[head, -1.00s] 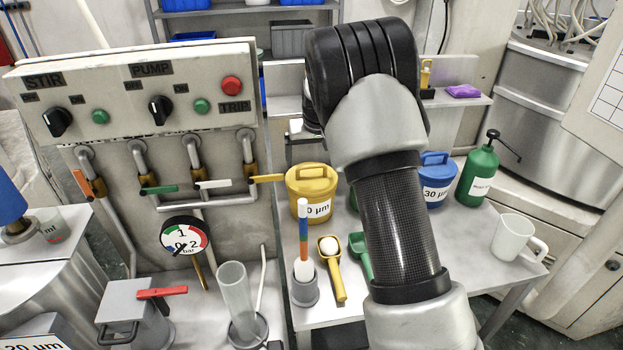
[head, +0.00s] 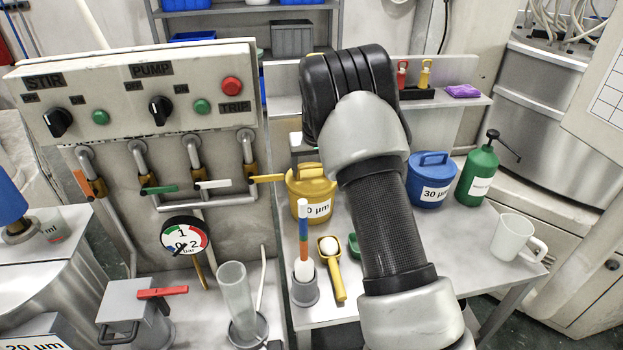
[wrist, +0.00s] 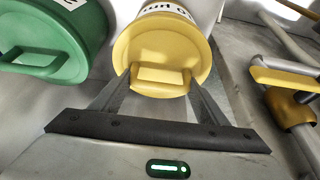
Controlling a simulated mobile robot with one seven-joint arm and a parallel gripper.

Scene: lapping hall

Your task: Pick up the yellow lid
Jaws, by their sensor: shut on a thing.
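The yellow lid (head: 308,178) sits on a yellow tub (head: 314,208) at the left of the white table, partly behind my arm. In the wrist view the lid (wrist: 150,42) shows as a round disc with a raised loop handle. My gripper (wrist: 160,76) has one finger at each end of this handle and is shut on it. The lid appears to be on the tub, with no clear gap between them. My arm hides the gripper in the head view.
A green lidded tub (wrist: 62,45) stands close beside the yellow one. A blue tub (head: 430,190), a green pump bottle (head: 479,178) and a white jug (head: 512,238) stand right. A yellow valve handle (head: 266,178) juts close to the lid's left. A yellow scoop (head: 335,272) lies in front.

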